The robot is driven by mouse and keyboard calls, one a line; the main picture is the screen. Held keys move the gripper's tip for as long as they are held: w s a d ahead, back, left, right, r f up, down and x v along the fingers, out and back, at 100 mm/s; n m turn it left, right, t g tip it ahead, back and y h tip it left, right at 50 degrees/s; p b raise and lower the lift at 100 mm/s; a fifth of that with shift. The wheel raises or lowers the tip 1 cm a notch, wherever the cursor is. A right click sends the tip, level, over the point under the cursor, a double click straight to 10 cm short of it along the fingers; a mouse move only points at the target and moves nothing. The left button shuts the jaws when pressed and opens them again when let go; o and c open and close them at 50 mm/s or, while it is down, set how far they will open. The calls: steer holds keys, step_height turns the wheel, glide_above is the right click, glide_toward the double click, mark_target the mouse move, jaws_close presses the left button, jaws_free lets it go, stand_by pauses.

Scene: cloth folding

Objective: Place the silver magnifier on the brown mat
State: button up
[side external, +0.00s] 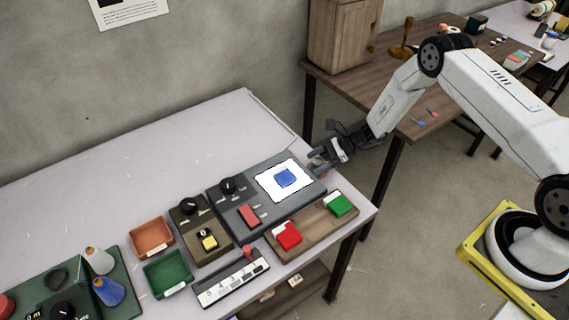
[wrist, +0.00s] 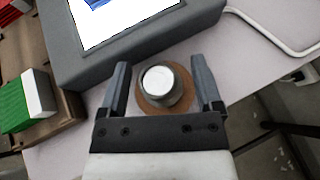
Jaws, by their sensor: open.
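The silver magnifier (wrist: 159,82), a short round piece with a pale top, shows in the wrist view. It stands upright within the outline of the round brown mat (wrist: 151,109), whose rim shows around it. My gripper (wrist: 161,64) is open, with one finger on each side of the magnifier and a gap visible at both sides. In the side external view my gripper (side external: 318,160) is at the right end of the bench, just beyond the grey console. There the magnifier is hidden or too small to make out.
The grey console (side external: 245,215) with a white screen and blue square stands close to the gripper. A wooden tray (side external: 312,228) with red and green blocks lies in front. The bench's right edge (side external: 365,205) is near. Free bench surface (side external: 150,165) lies at the back left.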

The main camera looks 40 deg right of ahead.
steer(key=v, duration=1.1)
steer(key=shift+d+r, duration=0.2)
steer(key=shift+d, duration=0.15)
steer(key=shift+s, duration=0.1)
steer(key=s+a+r+n+g+h, duration=0.1)
steer(key=s+a+r+n+h, duration=0.3)
steer(key=s+r+n, duration=0.5)
steer(key=s+a+r+n+g+h, duration=0.1)
steer(key=s+a+r+n+h, duration=0.3)
steer(key=n, duration=0.9)
steer(key=s+r+h, duration=0.3)
steer(key=s+r, duration=0.1)
steer(key=s, duration=0.1)
steer(key=shift+a+r, duration=0.35)
steer(key=shift+r, duration=0.05)
